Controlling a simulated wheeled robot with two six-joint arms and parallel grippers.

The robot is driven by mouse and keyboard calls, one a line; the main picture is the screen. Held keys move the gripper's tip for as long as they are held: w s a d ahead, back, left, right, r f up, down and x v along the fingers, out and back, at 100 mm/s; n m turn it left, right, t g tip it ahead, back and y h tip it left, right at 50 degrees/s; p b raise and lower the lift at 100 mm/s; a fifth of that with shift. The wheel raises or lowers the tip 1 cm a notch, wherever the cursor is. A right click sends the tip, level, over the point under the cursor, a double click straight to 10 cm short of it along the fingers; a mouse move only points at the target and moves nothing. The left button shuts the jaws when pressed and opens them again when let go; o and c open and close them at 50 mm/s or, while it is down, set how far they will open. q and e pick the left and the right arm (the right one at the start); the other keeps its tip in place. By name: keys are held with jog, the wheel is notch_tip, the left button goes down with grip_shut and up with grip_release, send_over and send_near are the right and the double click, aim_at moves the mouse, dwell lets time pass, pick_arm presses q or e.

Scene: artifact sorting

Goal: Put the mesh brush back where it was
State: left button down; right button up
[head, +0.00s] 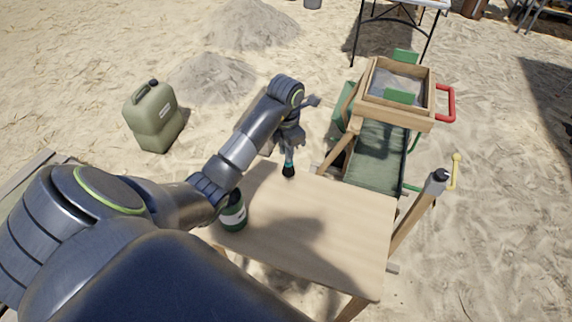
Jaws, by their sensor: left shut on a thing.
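My left gripper (289,148) reaches over the far left part of the wooden table (330,225). It is shut on a small brush (289,168) with a teal band and dark bristles pointing down. The upper handle is hidden by the gripper. The bristles are close to the table's far edge; I cannot tell if they touch it. A green can with a pale label (233,212) stands on the table's left side, partly hidden behind my left arm. My right gripper is not in view.
A wooden sieve box (395,90) with a red handle (447,103) stands on a frame over a green sluice (375,157) beyond the table. A wooden post (415,215) rises at the right. A jerrycan (153,117) stands on the sand. The table's right half is clear.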

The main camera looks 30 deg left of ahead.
aim_at(286, 165)
pick_arm(q)
notch_tip(286, 165, down, 2)
jog(key=shift+f+b, duration=0.15)
jog(key=shift+b, duration=0.45)
jog(key=shift+f+p, duration=0.35)
jog(key=shift+f, duration=0.85)
jog(key=c, duration=1.3)
grip_release()
